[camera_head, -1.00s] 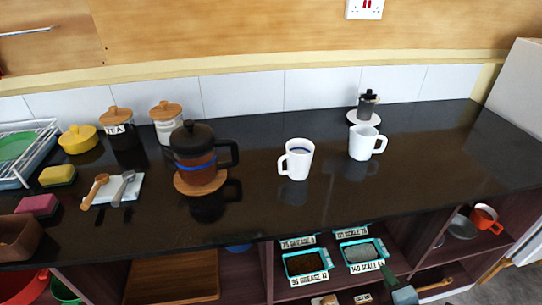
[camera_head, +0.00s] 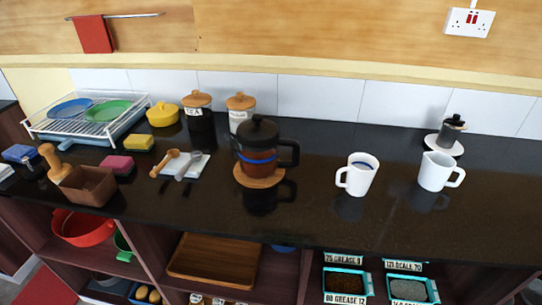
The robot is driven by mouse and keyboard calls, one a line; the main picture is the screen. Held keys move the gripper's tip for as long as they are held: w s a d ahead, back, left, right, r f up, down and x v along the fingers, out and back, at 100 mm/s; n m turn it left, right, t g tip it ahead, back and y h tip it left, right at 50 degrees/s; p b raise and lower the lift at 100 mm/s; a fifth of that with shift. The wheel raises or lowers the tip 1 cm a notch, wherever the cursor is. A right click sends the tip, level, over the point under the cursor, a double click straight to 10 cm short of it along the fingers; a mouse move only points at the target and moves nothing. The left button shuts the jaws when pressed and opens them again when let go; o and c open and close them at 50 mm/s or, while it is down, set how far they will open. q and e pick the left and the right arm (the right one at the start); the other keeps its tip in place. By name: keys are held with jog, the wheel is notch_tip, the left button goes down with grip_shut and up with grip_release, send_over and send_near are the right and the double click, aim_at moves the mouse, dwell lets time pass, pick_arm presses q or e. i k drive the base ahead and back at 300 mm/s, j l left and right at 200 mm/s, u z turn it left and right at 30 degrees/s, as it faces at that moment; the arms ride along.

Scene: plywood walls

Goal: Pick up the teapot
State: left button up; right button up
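The teapot (camera_head: 259,148) is dark with a black lid, a black handle on its right and a blue band around a brownish body. It stands upright on a round wooden coaster (camera_head: 247,179) on the black counter, near the middle of the head view. Neither of my grippers shows in the head view.
A white mug (camera_head: 358,174) and a white jug (camera_head: 437,171) stand to the right. Spoons on a white rest (camera_head: 186,166) lie to the left, with two wooden-lidded jars (camera_head: 240,110) behind. A dish rack (camera_head: 84,119) is far left. Counter in front of the teapot is clear.

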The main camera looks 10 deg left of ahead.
aim_at(255, 164)
jog(key=l+u, duration=0.4)
jog(key=l, duration=0.4)
jog(key=k+l+u, duration=0.1)
jog(key=l+u, duration=0.25)
jog(key=l, duration=0.45)
